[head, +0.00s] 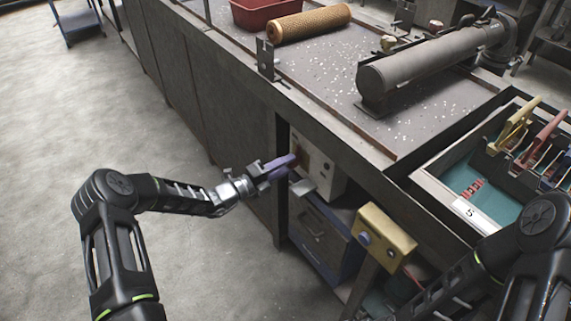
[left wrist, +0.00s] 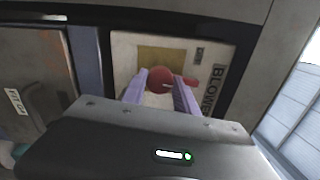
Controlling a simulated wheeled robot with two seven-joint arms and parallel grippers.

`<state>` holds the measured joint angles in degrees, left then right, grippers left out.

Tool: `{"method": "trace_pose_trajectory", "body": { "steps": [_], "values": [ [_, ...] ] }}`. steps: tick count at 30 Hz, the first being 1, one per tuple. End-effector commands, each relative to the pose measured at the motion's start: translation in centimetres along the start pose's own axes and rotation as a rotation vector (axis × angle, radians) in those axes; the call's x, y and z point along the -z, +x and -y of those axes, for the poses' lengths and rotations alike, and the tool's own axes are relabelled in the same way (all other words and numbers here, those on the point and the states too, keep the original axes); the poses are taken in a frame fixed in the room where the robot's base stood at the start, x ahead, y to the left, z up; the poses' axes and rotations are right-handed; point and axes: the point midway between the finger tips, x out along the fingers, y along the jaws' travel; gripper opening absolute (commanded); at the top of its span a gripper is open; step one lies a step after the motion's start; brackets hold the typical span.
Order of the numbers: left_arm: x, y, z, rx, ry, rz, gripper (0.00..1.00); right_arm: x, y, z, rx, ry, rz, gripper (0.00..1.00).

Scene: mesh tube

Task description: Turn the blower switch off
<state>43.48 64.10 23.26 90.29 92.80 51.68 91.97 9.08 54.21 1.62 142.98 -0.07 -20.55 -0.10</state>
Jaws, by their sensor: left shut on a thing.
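The blower switch is a red round knob (left wrist: 159,79) with a short lever pointing right, on a yellow plate (left wrist: 150,55) in the left wrist view. It is on a pale box (head: 318,162) marked "BLOWER", set under the bench top in the head view. My left gripper (head: 290,162) has purple fingers and reaches the front of this box. In the left wrist view its fingers (left wrist: 159,85) stand on either side of the red knob, shut on it. The fingers partly hide the knob. My right arm is at the lower right; its gripper is not visible.
The bench (head: 345,90) carries a mesh tube (head: 309,23), a red tray (head: 262,14) and a grey cylinder (head: 430,66). A drawer of tools (head: 440,187) is at right. Floor at left is clear.

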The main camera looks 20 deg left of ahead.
Motion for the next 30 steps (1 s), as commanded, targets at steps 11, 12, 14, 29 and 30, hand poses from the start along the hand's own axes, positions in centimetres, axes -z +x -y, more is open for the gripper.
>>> {"method": "trace_pose_trajectory", "body": {
  "steps": [11, 12, 14, 29, 30],
  "values": [
    [-0.06, -0.06, -0.08, -0.001, -0.139, 0.001, 0.00, 0.01, -0.24, 0.10, 0.000, 0.000, 0.000, 0.36],
    [-0.06, -0.06, -0.08, -0.001, -0.143, 0.001, 0.00, 0.01, -0.24, 0.10, 0.000, 0.000, 0.000, 0.36],
    [-0.06, -0.06, -0.09, -0.001, -0.147, 0.001, 0.00, 0.01, -0.24, 0.10, 0.000, 0.000, 0.000, 0.36],
    [-0.04, -0.04, -0.08, -0.001, -0.148, 0.001, 0.50, 0.00, -0.24, 0.09, 0.000, 0.000, 0.000, 0.36],
    [-0.03, -0.04, -0.07, -0.001, -0.147, 0.001, 0.53, 0.00, -0.24, 0.09, 0.000, 0.000, 0.000, 0.36]
  ]
}}
